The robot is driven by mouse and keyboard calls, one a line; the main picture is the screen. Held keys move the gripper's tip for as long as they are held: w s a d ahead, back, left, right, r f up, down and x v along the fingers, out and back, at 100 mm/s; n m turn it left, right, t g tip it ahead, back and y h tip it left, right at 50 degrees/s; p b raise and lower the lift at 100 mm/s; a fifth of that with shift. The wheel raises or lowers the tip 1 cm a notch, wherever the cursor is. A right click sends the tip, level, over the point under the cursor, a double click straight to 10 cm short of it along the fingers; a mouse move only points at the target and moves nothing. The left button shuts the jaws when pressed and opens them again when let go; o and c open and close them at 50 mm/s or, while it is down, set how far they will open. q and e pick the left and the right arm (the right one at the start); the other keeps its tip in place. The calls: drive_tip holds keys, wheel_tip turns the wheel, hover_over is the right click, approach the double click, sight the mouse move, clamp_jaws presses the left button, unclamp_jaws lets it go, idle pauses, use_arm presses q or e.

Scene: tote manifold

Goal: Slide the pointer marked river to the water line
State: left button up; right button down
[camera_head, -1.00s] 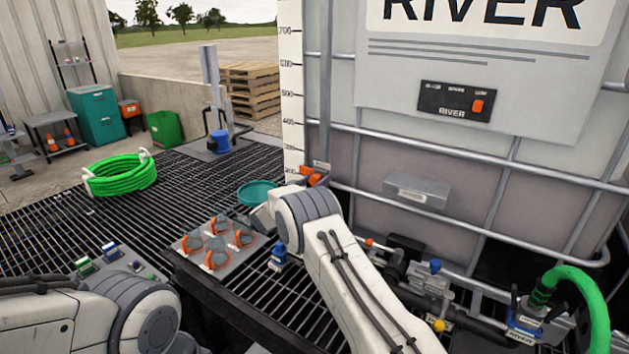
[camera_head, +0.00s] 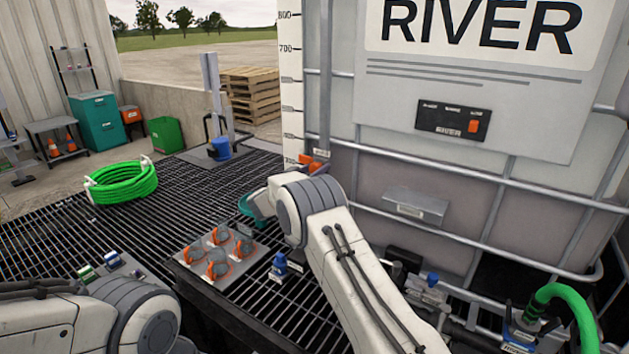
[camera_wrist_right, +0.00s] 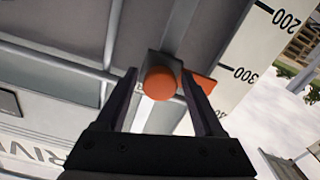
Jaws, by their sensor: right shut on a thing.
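The river pointer (camera_head: 315,166) is an orange slider on the upright bar beside the white number scale (camera_head: 291,110) of the tote labelled RIVER (camera_head: 478,25). In the right wrist view its round orange knob (camera_wrist_right: 160,83) sits between the fingers of my right gripper (camera_wrist_right: 159,75), which is shut on it. The pointer's flat orange tip points at the scale close to the 300 mark. In the head view my right wrist hides the fingers. The tote wall (camera_head: 420,178) looks darker low down; I cannot tell the water line exactly. My left gripper is out of view.
A grey plate with orange-handled valves (camera_head: 218,253) and a blue fitting (camera_head: 279,264) stand near my right arm. A green hose (camera_head: 570,300) and pipework are at lower right. Tote cage bars (camera_head: 450,170) are close by. A coiled green hose (camera_head: 121,181) lies on the open grating.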

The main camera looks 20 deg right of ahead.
wheel_tip(320, 180, up, 6)
drive_tip(key=shift+r+p, duration=0.2)
drive_tip(key=shift+p, duration=1.05)
drive_tip(key=shift+c, duration=1.9)
unclamp_jaws()
drive_tip(key=shift+a+f, duration=0.1)
